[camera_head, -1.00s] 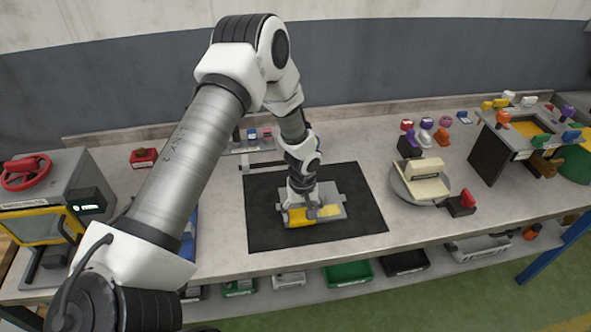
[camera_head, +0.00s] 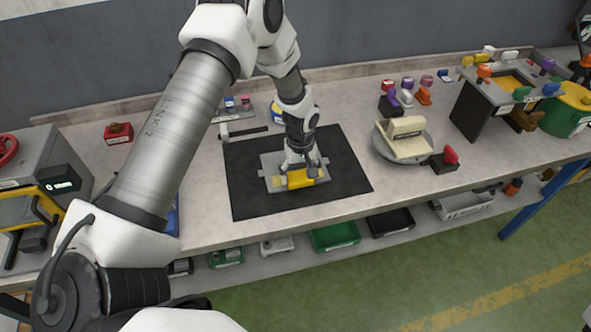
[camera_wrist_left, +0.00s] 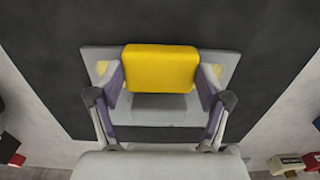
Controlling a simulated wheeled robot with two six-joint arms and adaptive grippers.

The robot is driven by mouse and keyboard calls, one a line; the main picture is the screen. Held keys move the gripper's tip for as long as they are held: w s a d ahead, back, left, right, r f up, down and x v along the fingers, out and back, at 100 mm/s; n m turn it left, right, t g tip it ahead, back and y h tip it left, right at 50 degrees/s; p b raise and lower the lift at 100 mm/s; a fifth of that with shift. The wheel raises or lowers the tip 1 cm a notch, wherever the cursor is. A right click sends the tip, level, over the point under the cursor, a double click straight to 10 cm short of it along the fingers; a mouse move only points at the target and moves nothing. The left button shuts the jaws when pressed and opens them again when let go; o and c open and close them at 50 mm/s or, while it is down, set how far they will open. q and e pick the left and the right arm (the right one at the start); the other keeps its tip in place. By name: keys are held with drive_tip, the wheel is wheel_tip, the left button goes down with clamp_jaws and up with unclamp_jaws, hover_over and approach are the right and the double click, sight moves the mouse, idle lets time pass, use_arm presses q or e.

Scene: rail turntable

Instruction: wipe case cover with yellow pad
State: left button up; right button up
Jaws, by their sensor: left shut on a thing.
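The grey case cover (camera_head: 271,164) lies flat on a black mat (camera_head: 243,199) on the workbench. Two yellowish patches show on the cover in the left wrist view (camera_wrist_left: 205,71), one on each side of the pad. My left gripper (camera_head: 299,172) is shut on the yellow pad (camera_head: 300,179), with a finger at each side of it. In the left wrist view the pad (camera_wrist_left: 160,68) is over the middle of the cover (camera_wrist_left: 160,117). Whether the pad touches the cover cannot be told. My right gripper is not in view.
A round turntable (camera_head: 379,139) with a cream block (camera_head: 408,134) stands right of the mat. A red-topped black box (camera_head: 446,160) is beside it. A grey machine (camera_head: 62,178) stands at the left. Bins, including a green one (camera_head: 335,236), sit below the bench.

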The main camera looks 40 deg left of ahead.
sight(320, 178)
use_arm(q)
drive_tip(key=shift+w+d+f+b, duration=0.1)
drive_tip(key=shift+w+d+b, duration=0.15)
drive_tip(key=shift+w+b, duration=0.1)
drive_tip(key=shift+w+d, duration=0.5)
drive_tip(key=shift+d, duration=0.05)
drive_tip(key=shift+w+d, duration=0.15)
drive_tip(key=shift+d, duration=0.05)
drive_tip(key=shift+b, duration=0.3)
drive_tip(key=shift+w+d, duration=0.55)
drive_tip(key=shift+w, duration=0.15)
drive_tip(key=shift+w+d+b, duration=0.35)
drive_tip(key=shift+w+d, duration=0.15)
drive_tip(key=shift+w, duration=0.15)
drive_tip(key=shift+a, duration=0.1)
